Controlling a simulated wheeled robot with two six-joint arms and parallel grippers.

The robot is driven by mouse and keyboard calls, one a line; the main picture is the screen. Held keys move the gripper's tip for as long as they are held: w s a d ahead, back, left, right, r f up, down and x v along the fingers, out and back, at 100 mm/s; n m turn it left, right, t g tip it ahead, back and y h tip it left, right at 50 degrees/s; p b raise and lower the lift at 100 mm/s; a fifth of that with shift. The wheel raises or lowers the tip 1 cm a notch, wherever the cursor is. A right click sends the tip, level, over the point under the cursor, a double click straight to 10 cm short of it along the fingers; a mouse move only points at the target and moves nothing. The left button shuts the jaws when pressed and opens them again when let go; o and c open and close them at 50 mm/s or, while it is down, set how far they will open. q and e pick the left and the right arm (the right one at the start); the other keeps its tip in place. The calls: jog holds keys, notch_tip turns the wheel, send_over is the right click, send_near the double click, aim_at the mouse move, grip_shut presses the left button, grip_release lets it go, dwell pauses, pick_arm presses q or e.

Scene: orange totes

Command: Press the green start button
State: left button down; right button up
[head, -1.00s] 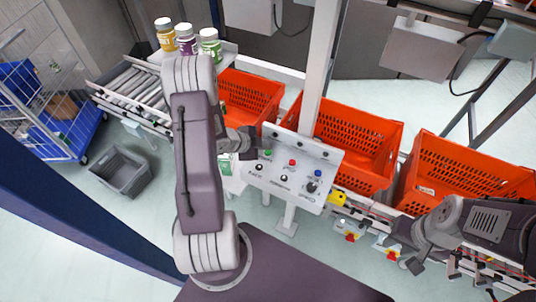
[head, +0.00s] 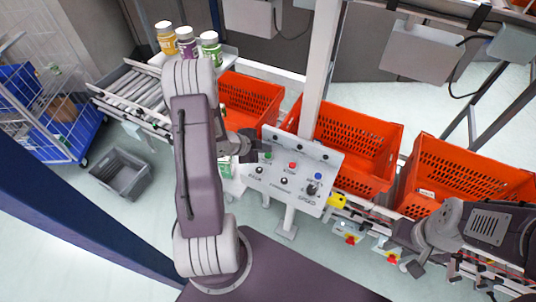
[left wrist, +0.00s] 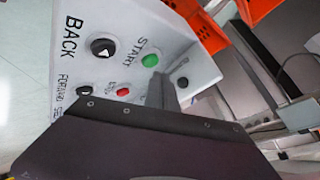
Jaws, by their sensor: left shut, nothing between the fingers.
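The grey control panel (head: 330,165) stands on a post in the middle of the head view. Its green start button (head: 268,156) is near the panel's upper left; in the left wrist view the green button (left wrist: 150,60) sits by the word START. My left gripper (head: 265,149) is shut and empty, its tip just above the green button in the picture. In the left wrist view the shut fingers (left wrist: 162,88) end just below the button; I cannot tell whether they touch it. My right gripper (head: 415,266) is at the lower right, its jaws unclear.
A red button (head: 292,165), a blue button (head: 318,176) and black knobs share the panel. Orange totes (head: 355,145) stand on the conveyor behind it. Several jars (head: 187,42) stand at the back left. A grey crate (head: 120,175) is on the floor at left.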

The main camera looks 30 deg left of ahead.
aim_at(266, 156)
dwell(0.8)
pick_arm(q)
jog(key=shift+f+b, duration=0.35)
jog(key=shift+f, duration=0.05)
jog(key=shift+f+b, duration=0.4)
jog(key=shift+f, duration=0.1)
dwell(0.5)
jog(key=shift+r, duration=0.1)
jog(key=shift+r+p, duration=0.8)
notch_tip(266, 156, up, 5)
jog(key=p, duration=0.5)
jog(key=shift+r, duration=0.15)
